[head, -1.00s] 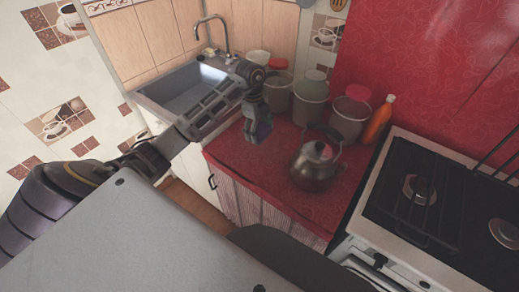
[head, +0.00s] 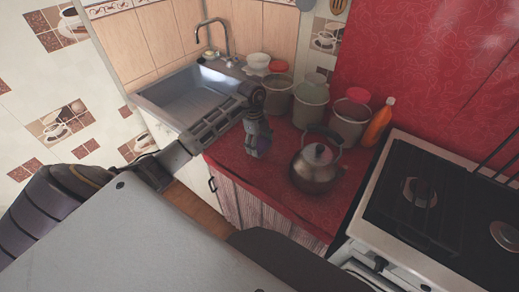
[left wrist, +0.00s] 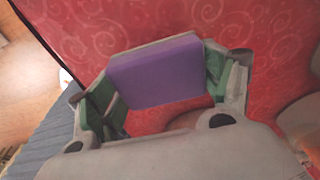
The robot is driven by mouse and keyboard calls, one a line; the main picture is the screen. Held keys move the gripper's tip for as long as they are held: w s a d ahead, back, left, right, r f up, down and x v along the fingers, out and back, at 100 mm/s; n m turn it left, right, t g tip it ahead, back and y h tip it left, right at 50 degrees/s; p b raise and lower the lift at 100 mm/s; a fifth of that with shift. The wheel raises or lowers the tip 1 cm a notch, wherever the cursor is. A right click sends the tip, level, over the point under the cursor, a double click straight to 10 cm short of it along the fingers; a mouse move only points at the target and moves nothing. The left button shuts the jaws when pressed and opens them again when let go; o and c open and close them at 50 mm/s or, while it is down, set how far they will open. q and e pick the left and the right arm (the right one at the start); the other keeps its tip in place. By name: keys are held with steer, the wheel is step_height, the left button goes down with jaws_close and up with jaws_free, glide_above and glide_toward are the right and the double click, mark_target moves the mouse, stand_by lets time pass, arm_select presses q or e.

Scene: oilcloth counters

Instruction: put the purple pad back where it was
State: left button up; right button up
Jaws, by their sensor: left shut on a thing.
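The purple pad (left wrist: 155,75) is a flat block held between the green-lined fingers of my left gripper (left wrist: 165,88) in the left wrist view. The red patterned counter top (left wrist: 280,40) lies behind it; I cannot tell whether the pad touches it. In the head view my left gripper (head: 258,148) points down over the left part of the red counter (head: 232,162), left of the kettle. The pad is hard to make out there. My right gripper is not in view.
A metal kettle (head: 316,170) stands just right of my left gripper. Lidded canisters (head: 310,105) and an orange bottle (head: 379,122) stand behind. The sink (head: 185,92) is at the back left, the stove (head: 430,200) at the right. The counter's front edge is near.

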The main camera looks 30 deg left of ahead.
mark_target(259, 149)
arm_select(q)
steer(key=shift+f, duration=1.6)
steer(key=shift+f, duration=0.1)
steer(key=o, duration=1)
steer(key=shift+c, duration=0.2)
steer(key=r, duration=0.4)
steer(key=a+r, duration=0.1)
steer(key=r, duration=0.7)
steer(key=shift+w+a+r, duration=0.1)
steer(key=shift+a, duration=0.3)
